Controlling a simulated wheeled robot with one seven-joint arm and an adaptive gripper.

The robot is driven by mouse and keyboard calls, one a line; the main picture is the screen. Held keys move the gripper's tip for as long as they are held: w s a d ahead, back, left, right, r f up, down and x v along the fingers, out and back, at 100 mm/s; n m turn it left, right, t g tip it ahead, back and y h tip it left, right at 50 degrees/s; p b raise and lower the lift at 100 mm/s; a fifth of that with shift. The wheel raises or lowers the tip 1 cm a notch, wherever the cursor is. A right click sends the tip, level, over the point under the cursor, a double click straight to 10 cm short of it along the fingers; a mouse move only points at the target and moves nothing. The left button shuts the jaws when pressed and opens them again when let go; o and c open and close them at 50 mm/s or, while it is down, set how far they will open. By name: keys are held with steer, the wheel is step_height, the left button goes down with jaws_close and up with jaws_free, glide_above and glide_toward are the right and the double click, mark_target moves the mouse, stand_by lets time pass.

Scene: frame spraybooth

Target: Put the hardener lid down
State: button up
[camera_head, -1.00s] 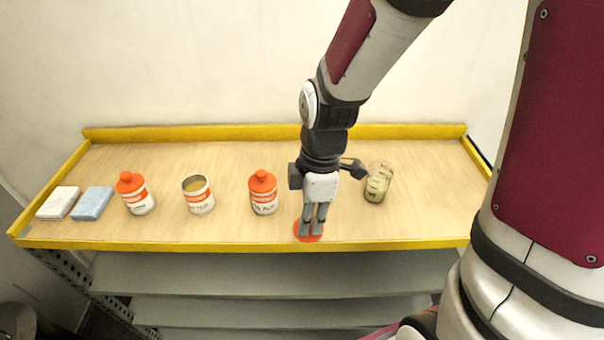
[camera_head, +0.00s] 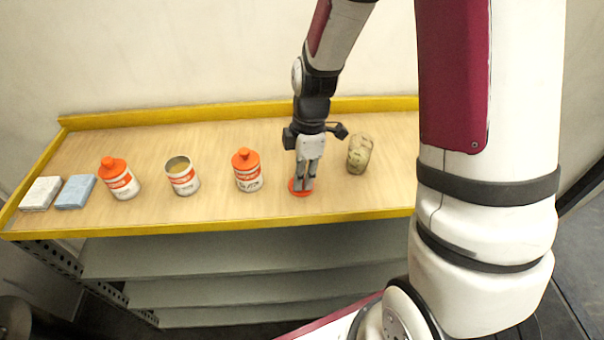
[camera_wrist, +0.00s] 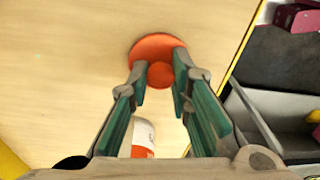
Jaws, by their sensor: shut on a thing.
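The hardener lid is an orange disc with a round knob. It shows in the head view (camera_head: 300,188) toward the front of the bench and in the wrist view (camera_wrist: 157,45). My gripper (camera_head: 304,187) points down over it, with both fingers at the knob (camera_wrist: 160,76), shut on it. The disc is at or very close to the wooden top; I cannot tell whether it touches. Left of it stands a white can with an orange cap (camera_head: 247,172). Farther left is an open white can (camera_head: 183,178).
Another orange-capped can (camera_head: 119,180) and white (camera_head: 41,193) and blue (camera_head: 75,191) blocks are at the left. A mottled jar (camera_head: 360,153) stands right of my gripper. Yellow rails edge the bench (camera_head: 215,207). Bare wood surrounds the lid.

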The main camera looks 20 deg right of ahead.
steer(key=shift+f, duration=0.1)
steer(key=o, duration=0.7)
steer(key=shift+o, duration=0.2)
step_height(320, 180, up, 11)
steer(key=d, duration=0.1)
steer(key=s+a+r+m+t+h, duration=0.1)
steer(key=s+r+m+t, duration=0.4)
steer(key=s+r+m, duration=0.9)
steer(key=shift+s+r+m+t+b, duration=0.25)
steer(key=shift+s+m+t+b, duration=0.15)
steer(key=shift+s+m, duration=0.6)
steer(key=shift+w+a, duration=0.1)
steer(key=shift+w, duration=0.05)
